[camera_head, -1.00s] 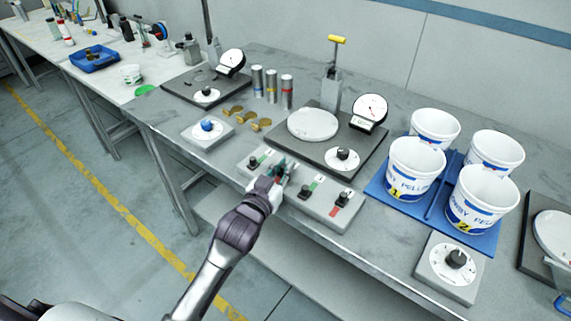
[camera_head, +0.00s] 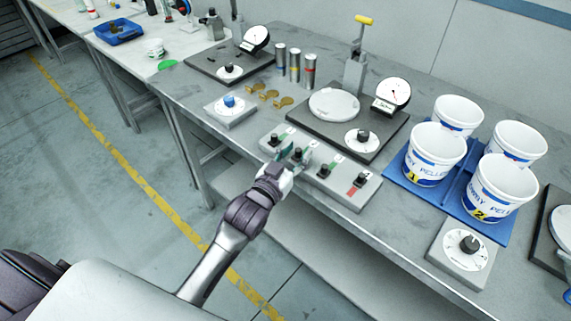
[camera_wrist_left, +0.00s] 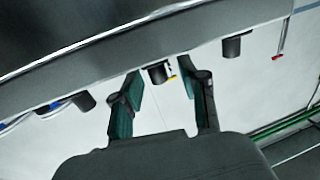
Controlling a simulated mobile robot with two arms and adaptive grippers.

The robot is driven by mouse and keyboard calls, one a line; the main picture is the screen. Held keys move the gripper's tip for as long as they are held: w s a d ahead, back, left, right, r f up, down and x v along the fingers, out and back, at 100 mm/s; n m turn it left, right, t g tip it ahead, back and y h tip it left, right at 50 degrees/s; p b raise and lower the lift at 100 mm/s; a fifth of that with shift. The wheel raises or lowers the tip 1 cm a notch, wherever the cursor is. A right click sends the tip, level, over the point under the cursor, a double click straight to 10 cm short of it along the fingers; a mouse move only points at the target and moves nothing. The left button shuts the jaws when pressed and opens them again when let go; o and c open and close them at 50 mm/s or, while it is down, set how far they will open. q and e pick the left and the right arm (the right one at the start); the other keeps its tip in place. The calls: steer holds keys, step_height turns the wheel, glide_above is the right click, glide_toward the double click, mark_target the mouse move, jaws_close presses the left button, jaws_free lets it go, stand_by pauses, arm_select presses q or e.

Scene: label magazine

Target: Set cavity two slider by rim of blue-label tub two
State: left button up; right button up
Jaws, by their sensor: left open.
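A grey slider box (camera_head: 340,187) lies along the front edge of the bench, with several black knobs in a row beside green and red marks. My left gripper (camera_head: 289,158) is open at the second knob from the left (camera_head: 298,153). In the left wrist view a black knob (camera_wrist_left: 158,72) shows between and beyond the spread fingers (camera_wrist_left: 162,100); I cannot tell whether they touch it. The tub marked 2 (camera_head: 500,188), white with a blue label and yellow sticker, stands front right in a blue tray (camera_head: 403,185). My right gripper is not in view.
The tub marked 1 (camera_head: 434,155) and two more tubs stand in the same tray. A dial box (camera_head: 462,255) sits in front of it. A scale plate with a gauge (camera_head: 391,94) lies behind the slider box. A blue-knob box (camera_head: 230,108) is left.

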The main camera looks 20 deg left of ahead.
arm_select(q)
steer(key=s+a, duration=0.1)
steer(key=s, duration=1)
steer(key=shift+a, duration=0.4)
steer(key=shift+s, duration=0.1)
steer(key=s+f+g+y, duration=0.1)
steer(key=s+f+g, duration=0.2)
steer(key=f, duration=0.9)
steer(key=s+a+f+g, duration=0.1)
steer(key=s+f+g, duration=0.2)
steer(key=f, duration=0.9)
steer(key=s+f+g+y, duration=0.1)
steer(key=s+f+g, duration=0.15)
steer(key=f, duration=0.85)
steer(key=s+a+f+g, duration=0.1)
steer(key=s+f+g, duration=0.1)
steer(key=s+f, duration=0.4)
steer(key=s+a+f+g, duration=0.1)
steer(key=s+f+g, duration=0.2)
steer(key=s+f, duration=0.4)
steer(key=s+a+f+g, duration=0.1)
steer(key=s+f+g, duration=0.2)
steer(key=s, duration=1.3)
step_height(320, 180, down, 3)
steer(key=shift+s+f+m+y, duration=0.2)
steer(key=shift+m+y, duration=0.1)
steer(key=shift+y, duration=0.1)
